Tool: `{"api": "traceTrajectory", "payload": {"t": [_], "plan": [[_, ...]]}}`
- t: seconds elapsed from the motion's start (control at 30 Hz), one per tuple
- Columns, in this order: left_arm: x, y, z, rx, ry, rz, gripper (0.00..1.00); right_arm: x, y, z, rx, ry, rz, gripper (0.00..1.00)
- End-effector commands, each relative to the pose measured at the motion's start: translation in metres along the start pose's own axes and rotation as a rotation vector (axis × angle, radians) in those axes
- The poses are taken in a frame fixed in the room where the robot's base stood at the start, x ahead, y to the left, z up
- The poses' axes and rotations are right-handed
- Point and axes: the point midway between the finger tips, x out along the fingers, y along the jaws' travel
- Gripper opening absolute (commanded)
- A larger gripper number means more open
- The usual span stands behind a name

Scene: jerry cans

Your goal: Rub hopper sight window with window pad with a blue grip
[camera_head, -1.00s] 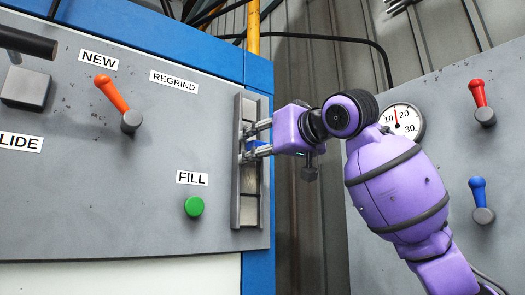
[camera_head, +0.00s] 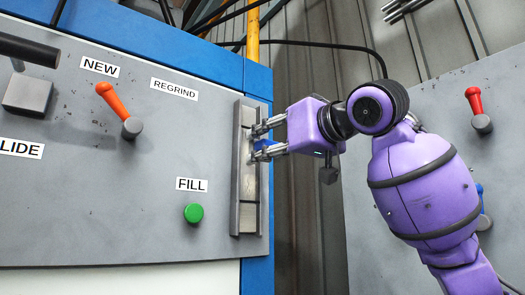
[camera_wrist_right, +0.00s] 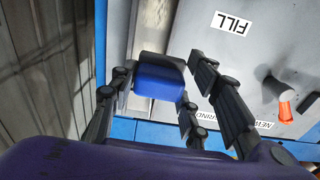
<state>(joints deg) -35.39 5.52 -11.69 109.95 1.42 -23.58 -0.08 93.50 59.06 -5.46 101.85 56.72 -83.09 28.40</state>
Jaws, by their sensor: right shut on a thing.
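The hopper sight window (camera_head: 247,215) is a tall narrow pane in a grey frame at the right edge of the grey panel. My right gripper (camera_head: 255,140) is in front of its upper half, coming from the right. It is shut on the blue grip of the window pad (camera_head: 265,145). In the right wrist view, the blue grip (camera_wrist_right: 158,82) sits between the fingers, with the dark pad beyond it, over the window strip. I cannot tell whether the pad touches the pane. My left gripper is not in view.
The panel carries an orange lever (camera_head: 112,101), a green FILL button (camera_head: 193,213) and a grey block (camera_head: 28,94) with a black bar above. A second panel at right has a red lever (camera_head: 474,100) and a blue lever partly behind my arm. Corrugated wall lies between.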

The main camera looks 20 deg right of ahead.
Motion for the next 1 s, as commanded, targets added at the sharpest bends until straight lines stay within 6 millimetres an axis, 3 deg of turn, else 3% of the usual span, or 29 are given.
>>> {"api": "traceTrajectory", "payload": {"t": [0.43,0.8,1.0], "plan": [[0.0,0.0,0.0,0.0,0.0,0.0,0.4,-0.006,0.0,0.0,0.0,0.001,0.0,0.15],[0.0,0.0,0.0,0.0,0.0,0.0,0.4,-0.033,0.0,0.0,-0.001,0.002,0.001,0.15],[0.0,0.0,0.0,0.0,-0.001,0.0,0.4,-0.034,0.0,0.0,0.0,0.0,0.0,0.15]]}}
